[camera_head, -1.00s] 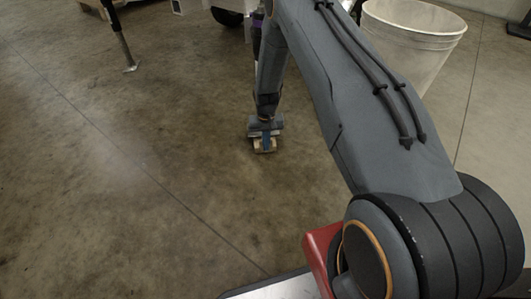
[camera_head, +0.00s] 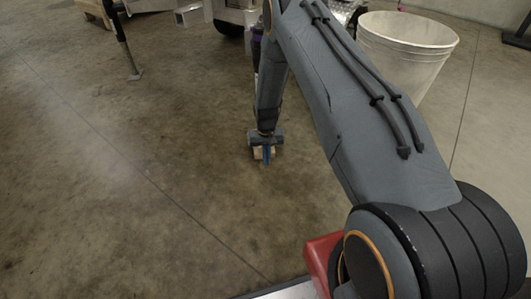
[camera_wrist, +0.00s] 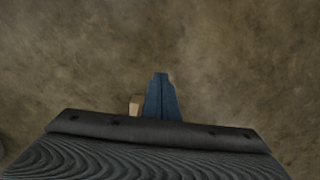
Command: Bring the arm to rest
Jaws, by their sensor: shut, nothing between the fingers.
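My arm reaches from the lower right of the head view up to the top middle, and its forearm hangs down from there. My gripper (camera_head: 266,161) is at the forearm's lower end, pointing down over the bare concrete floor. In the wrist view its blue fingers (camera_wrist: 161,76) are together with nothing between them. A small tan block (camera_head: 257,153) shows just beside the fingers. It also shows in the wrist view (camera_wrist: 136,104), left of the fingers and partly hidden by my gripper. I cannot tell whether it touches the fingers.
A whitish bucket (camera_head: 405,55) stands behind my arm at the upper right. A dark metal leg with a foot (camera_head: 128,60) stands on the floor at the upper left. Trailer parts and a dark wheel (camera_head: 228,28) are at the top. The floor at the left and middle is clear.

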